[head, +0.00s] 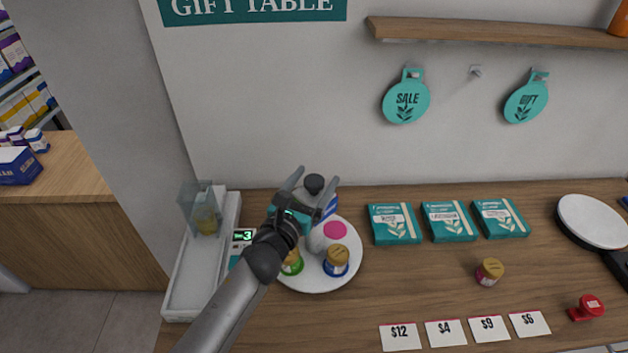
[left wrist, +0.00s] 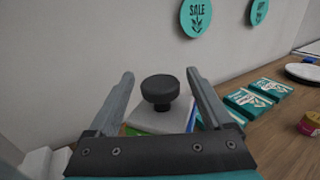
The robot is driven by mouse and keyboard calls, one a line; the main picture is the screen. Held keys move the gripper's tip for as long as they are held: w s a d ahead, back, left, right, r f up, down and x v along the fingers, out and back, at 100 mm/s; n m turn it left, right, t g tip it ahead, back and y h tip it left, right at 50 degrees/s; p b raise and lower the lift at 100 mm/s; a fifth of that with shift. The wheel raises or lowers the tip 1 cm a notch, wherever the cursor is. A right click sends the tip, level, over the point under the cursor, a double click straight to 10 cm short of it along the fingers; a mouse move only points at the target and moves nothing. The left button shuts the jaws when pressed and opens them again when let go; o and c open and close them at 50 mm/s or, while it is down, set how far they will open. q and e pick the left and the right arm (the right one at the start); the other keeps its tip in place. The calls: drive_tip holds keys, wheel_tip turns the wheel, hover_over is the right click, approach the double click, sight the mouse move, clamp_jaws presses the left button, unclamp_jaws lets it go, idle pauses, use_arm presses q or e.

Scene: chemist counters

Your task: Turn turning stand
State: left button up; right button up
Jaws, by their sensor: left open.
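The turning stand (head: 317,281) is a round white plate on the wooden table, with a black knob (head: 314,184) on top at its centre. The knob also shows in the left wrist view (left wrist: 160,91). Jars with gold lids (head: 337,258), a pink-topped item (head: 334,231) and a blue-and-white box (head: 328,207) stand on it. My left gripper (head: 301,177) is open, its fingers on either side of the knob in both views. I cannot tell whether they touch it. My arm hides part of the plate. My right gripper is not in view.
A white tray (head: 189,285) with a clear holder (head: 204,211) stands left of the stand. Teal boxes (head: 396,224), a small jar (head: 489,271), price cards (head: 446,333) and a red item (head: 587,307) lie to the right. The wall is close behind.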

use_arm(q)
clamp_jaws()
idle(0.5)
idle(0.3)
